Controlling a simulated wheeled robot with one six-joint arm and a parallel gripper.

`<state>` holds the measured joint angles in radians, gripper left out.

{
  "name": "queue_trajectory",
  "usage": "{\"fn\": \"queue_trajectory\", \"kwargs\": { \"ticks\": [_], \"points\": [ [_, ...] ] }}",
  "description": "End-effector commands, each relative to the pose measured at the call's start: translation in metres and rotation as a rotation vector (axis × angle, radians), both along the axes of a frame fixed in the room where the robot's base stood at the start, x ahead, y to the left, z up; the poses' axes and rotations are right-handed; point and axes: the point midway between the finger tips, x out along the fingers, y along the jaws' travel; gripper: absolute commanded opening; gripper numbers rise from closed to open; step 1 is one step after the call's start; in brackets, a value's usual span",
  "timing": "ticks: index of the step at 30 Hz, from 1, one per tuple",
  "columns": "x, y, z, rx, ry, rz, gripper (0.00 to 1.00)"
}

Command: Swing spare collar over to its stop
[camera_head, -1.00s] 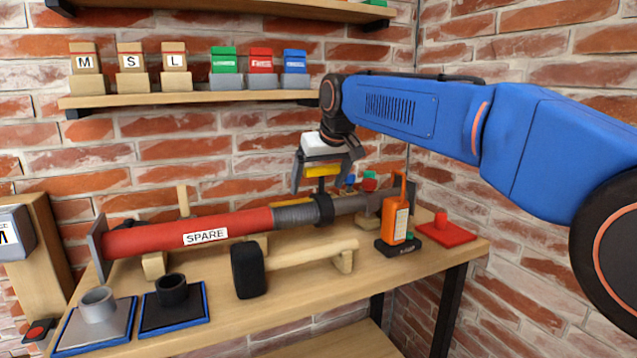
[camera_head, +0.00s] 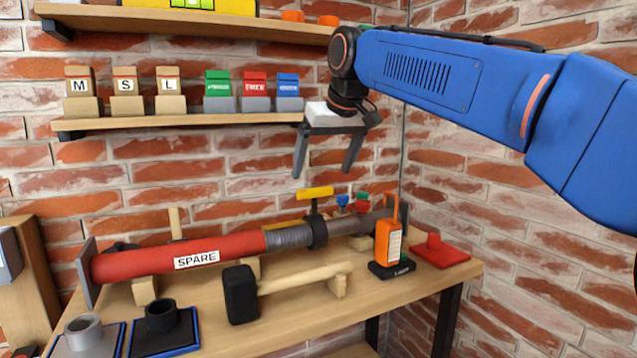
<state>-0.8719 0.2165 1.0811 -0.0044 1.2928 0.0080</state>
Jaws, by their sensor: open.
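The red pipe (camera_head: 150,263) labelled SPARE lies along the bench on wooden supports. A ribbed grey section (camera_head: 287,238) follows it to the right. A black collar (camera_head: 318,232) sits around the assembly there, with a yellow T-handle (camera_head: 315,192) standing up from it. My gripper (camera_head: 324,176) is open and empty. Its fingers hang above the yellow handle, apart from it. I cannot tell which part is the collar's stop.
A mallet (camera_head: 241,294) lies in front of the pipe. An orange handheld device (camera_head: 388,243) stands on a black base to the right, beside a red block (camera_head: 440,251). A shelf (camera_head: 190,122) holding small boxes hangs behind.

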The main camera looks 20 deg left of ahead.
Motion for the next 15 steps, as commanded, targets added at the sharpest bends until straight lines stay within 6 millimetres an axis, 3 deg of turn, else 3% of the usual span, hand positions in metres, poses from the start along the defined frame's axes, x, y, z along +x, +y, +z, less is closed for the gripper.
{"fn": "queue_trajectory", "kwargs": {
  "ticks": [6,15],
  "points": [
    [-0.010,-0.012,0.027,0.002,-0.001,0.000,0.89],
    [-0.014,-0.017,0.036,0.000,0.000,0.000,0.89]
  ]
}}
